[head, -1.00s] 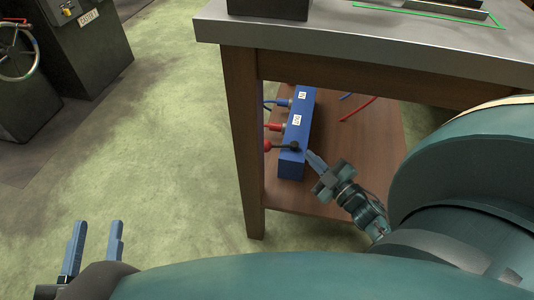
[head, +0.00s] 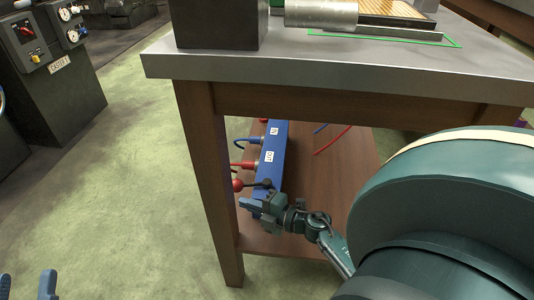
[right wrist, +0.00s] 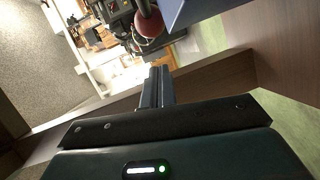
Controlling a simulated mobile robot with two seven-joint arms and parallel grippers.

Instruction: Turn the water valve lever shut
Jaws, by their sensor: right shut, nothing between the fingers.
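The valve lever (head: 250,185) has a red ball knob and points left from a dark pivot on the blue manifold (head: 271,160), under the bench. In the right wrist view the red ball (right wrist: 150,24) is at the top, just beyond the fingertips, with the blue manifold (right wrist: 190,10) to its right. My right gripper (head: 247,203) is shut and empty, just below the lever in the head view; I cannot tell if it touches. It also shows in the right wrist view (right wrist: 155,75). My left gripper (head: 27,284) is open at the bottom left, partly cut off.
The bench (head: 160,65) has a metal top above the manifold and a wooden leg (head: 213,190) close left of the lever. Hoses (head: 243,141) leave the manifold's left side. A lower wooden shelf (head: 330,185) lies under it. Open floor (head: 110,200) is at left.

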